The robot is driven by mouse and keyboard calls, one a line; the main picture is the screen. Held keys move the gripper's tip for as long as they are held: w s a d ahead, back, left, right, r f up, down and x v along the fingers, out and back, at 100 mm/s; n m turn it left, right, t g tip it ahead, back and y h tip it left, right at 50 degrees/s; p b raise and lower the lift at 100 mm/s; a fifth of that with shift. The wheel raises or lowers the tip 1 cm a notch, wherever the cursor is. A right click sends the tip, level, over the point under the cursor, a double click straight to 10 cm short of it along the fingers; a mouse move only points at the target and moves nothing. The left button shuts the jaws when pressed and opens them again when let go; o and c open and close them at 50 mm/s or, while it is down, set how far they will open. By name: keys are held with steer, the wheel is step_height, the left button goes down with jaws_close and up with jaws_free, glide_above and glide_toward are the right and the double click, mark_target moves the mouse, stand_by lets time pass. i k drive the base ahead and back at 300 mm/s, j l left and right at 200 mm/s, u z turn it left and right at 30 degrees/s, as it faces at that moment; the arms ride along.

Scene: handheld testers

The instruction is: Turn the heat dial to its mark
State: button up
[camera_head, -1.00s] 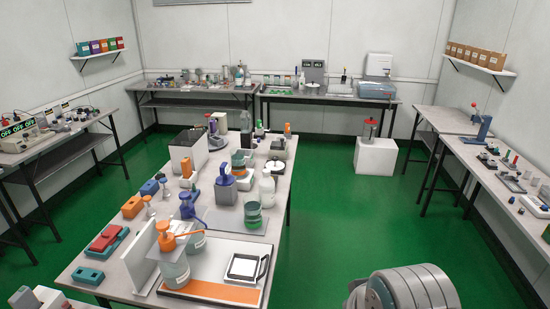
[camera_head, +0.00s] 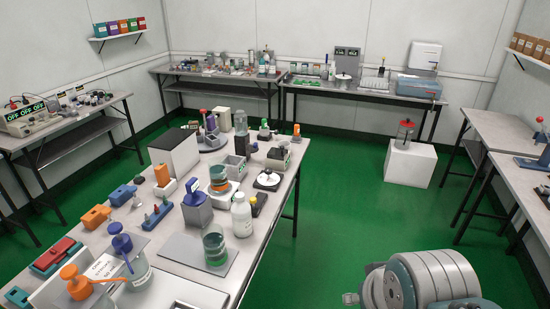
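No heat dial can be made out at this distance. On the middle table (camera_head: 262,232) stands a white stand or heater-like unit (camera_head: 222,199) with a banded glass beaker (camera_head: 219,178) on it. A dark-edged unit with a white round top (camera_head: 267,179) stands farther right, and a white-and-black box unit (camera_head: 278,158) is behind it. I cannot tell which of these bears the dial.
A white bottle (camera_head: 241,218) and a green-banded beaker (camera_head: 214,249) stand near the middle table's right edge. Green floor (camera_head: 345,215) is free right of it. A white block (camera_head: 410,164) holding a red-topped jar stands ahead. Benches line the back and both sides.

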mark_target(268, 171)
steer(key=i+l+u, duration=0.15)
steer(key=i+l, duration=0.3)
steer(key=i, duration=0.15)
steer(key=i+l+u, duration=0.15)
steer(key=i+l, duration=0.35)
steer(key=i+j, duration=0.1)
steer(key=i, duration=0.3)
steer(key=i+j+u, duration=0.15)
steer(key=i, duration=0.25)
